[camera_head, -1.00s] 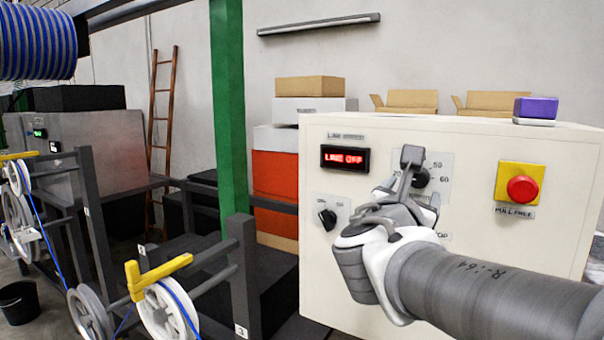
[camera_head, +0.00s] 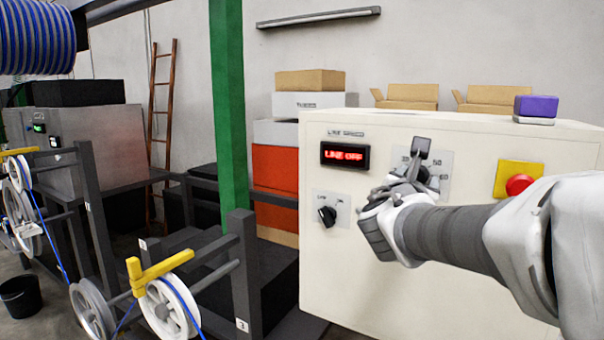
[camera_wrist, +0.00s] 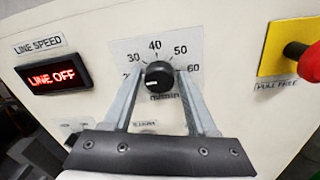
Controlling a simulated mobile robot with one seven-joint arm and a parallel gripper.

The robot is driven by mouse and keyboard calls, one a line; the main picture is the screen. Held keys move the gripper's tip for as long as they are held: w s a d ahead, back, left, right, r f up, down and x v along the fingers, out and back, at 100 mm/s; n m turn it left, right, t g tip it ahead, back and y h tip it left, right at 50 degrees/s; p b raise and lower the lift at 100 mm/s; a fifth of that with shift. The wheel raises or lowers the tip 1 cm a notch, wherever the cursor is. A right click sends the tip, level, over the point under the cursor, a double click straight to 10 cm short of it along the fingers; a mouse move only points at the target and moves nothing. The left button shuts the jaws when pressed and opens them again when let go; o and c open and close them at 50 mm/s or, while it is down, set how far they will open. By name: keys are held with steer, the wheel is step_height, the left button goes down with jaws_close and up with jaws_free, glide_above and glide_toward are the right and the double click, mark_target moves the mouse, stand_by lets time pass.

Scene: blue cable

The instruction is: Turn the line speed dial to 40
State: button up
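The line speed dial (camera_wrist: 159,76) is a black round knob on a white scale plate (camera_wrist: 192,50) marked 30, 40, 50 and 60. Its white pointer mark sits on the lower left of the knob, away from the 40 at the top. My gripper (camera_wrist: 160,72) is open, with one finger on each side of the knob. I cannot tell whether the fingers touch it. The left finger partly covers a lower number left of 30. In the head view my gripper (camera_head: 418,160) is in front of the dial and mostly hides it.
A red "LINE OFF" display (camera_head: 345,156) is left of the dial. A small black switch (camera_head: 327,216) is below it. A red stop button (camera_head: 519,184) on a yellow plate is to the right, close to my arm. A purple block (camera_head: 536,106) sits on top of the cabinet.

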jaws_close()
steer(key=shift+f+m+b, duration=0.2)
steer(key=shift+m+b, duration=0.1)
steer(key=shift+b, duration=0.35)
steer(key=m+h+b, duration=0.1)
steer(key=m+b, duration=1.6)
steer(key=b, duration=0.7)
steer(key=shift+m, duration=0.3)
steer(key=shift+r+b, duration=0.1)
steer(key=shift+b, duration=0.2)
